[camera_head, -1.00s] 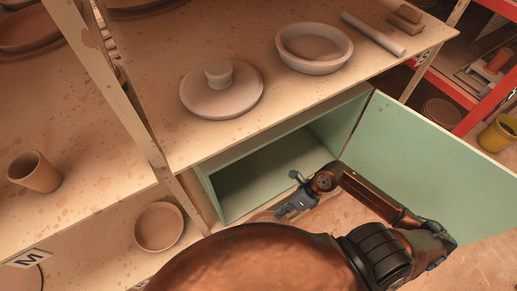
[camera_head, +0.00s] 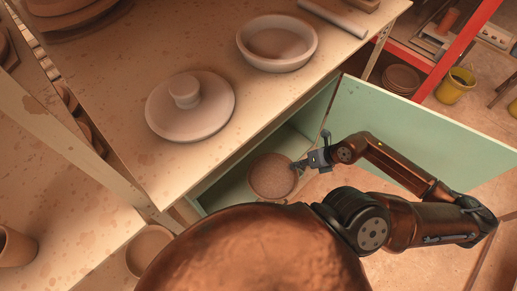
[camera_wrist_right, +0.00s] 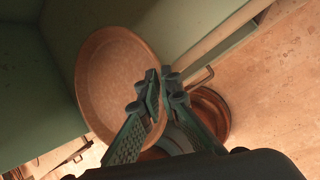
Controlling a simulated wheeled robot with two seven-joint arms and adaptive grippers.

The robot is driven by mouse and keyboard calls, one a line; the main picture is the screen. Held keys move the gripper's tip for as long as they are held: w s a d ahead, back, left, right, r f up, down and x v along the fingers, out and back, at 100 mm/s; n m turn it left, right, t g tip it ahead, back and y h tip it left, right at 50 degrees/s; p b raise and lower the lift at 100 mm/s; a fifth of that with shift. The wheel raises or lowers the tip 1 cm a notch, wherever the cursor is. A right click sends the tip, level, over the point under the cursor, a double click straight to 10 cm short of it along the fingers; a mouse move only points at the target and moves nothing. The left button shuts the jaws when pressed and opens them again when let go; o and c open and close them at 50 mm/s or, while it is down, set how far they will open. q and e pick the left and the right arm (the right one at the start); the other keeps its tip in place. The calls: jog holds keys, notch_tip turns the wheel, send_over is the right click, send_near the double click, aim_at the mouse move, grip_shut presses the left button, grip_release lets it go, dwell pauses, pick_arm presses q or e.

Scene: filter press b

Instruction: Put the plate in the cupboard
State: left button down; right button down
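The plate (camera_head: 272,177) is round, brown and speckled, and shows at the cupboard's opening. My right gripper (camera_head: 301,165) is at its right edge. In the right wrist view, the plate (camera_wrist_right: 112,82) is tilted with its face showing, and the fingers (camera_wrist_right: 160,78) close on its rim from both sides. The cupboard (camera_head: 215,190) is green inside, below the worktop, with its door (camera_head: 425,125) swung open to the right. I cannot tell whether the plate touches the cupboard floor. My left gripper is not in view.
Above the cupboard, the worktop (camera_head: 130,165) holds a knobbed lid (camera_head: 190,115) and a shallow bowl (camera_head: 275,50). A small round dish (camera_head: 146,250) is at lower left, partly hidden by my body. A yellow bucket (camera_head: 455,87) and red shelving stand at upper right.

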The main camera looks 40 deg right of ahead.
jog(key=w, duration=0.5)
jog(key=w+a+f+p, duration=0.1)
jog(key=w, duration=0.4)
jog(key=w+f+p, duration=0.1)
jog(key=w, duration=0.4)
jog(key=shift+w+a+f, duration=0.2)
jog(key=shift+w, duration=0.2)
jog(key=shift+s+f, duration=0.1)
jog(key=shift+f, duration=0.8)
notch_tip(320, 180, down, 2)
jog(key=shift+f+p, duration=0.15)
jog(key=shift+p, duration=0.15)
jog(key=shift+w+f, duration=0.2)
jog(key=shift+w, duration=0.05)
jog(key=shift+f, duration=0.1)
jog(key=c, duration=2.5)
grip_release()
jog(key=o, duration=0.3)
jog(key=shift+o, duration=0.2)
jog(key=shift+s, duration=0.1)
